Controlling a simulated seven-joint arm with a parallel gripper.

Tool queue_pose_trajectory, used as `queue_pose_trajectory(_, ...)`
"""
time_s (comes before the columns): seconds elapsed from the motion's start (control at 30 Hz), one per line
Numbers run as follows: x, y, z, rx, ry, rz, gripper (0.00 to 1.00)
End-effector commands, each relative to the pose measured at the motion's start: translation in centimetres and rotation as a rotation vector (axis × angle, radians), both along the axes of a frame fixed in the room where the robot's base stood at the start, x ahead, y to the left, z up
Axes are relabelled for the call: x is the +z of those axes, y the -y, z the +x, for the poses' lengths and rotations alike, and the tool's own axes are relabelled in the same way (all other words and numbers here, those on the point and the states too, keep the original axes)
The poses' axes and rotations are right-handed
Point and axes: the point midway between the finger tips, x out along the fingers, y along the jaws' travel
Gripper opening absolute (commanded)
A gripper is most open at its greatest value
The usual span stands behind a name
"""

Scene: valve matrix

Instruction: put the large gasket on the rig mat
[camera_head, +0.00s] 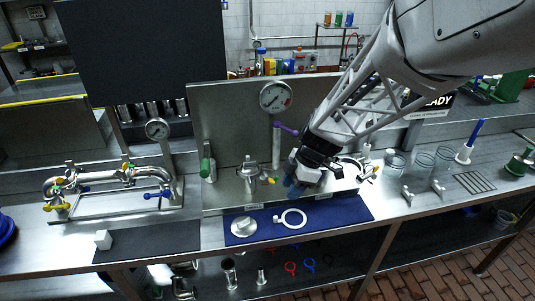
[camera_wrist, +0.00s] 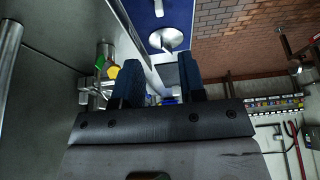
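A white ring with a small tab (camera_head: 293,218), which looks like the large gasket, lies flat on a blue mat (camera_head: 345,212) on the counter. A silver domed disc (camera_head: 243,227) lies on the same mat to its left; a silver disc also shows in the wrist view (camera_wrist: 166,39). My gripper (camera_head: 293,188) is above the mat's back edge, behind the ring and apart from it. In the wrist view its two dark blue fingers (camera_wrist: 160,85) stand apart, with nothing clearly held between them. I cannot read which mat is the rig mat.
Behind the blue mat stand a valve fitting (camera_head: 250,175) and an upright panel with a gauge (camera_head: 276,97). Clear glasses (camera_head: 420,162) stand at right. Coloured rings (camera_head: 290,267) lie on the lower shelf.

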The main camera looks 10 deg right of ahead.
Motion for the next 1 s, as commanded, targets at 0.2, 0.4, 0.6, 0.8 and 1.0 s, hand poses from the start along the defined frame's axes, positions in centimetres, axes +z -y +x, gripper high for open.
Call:
queue_pose_trajectory(0.2,0.1,0.0,0.0,0.0,0.0,0.0,0.38)
queue_pose_trajectory(0.4,0.0,0.0,0.0,0.0,0.0,0.0,0.38)
queue_pose_trajectory(0.6,0.1,0.0,0.0,-0.003,-0.001,0.0,0.38)
queue_pose_trajectory(0.8,0.8,-0.1,-0.7,-0.049,-0.015,-0.013,0.38)
queue_pose_trajectory(1.0,2.9,-0.3,-2.5,-0.185,-0.052,-0.052,0.38)
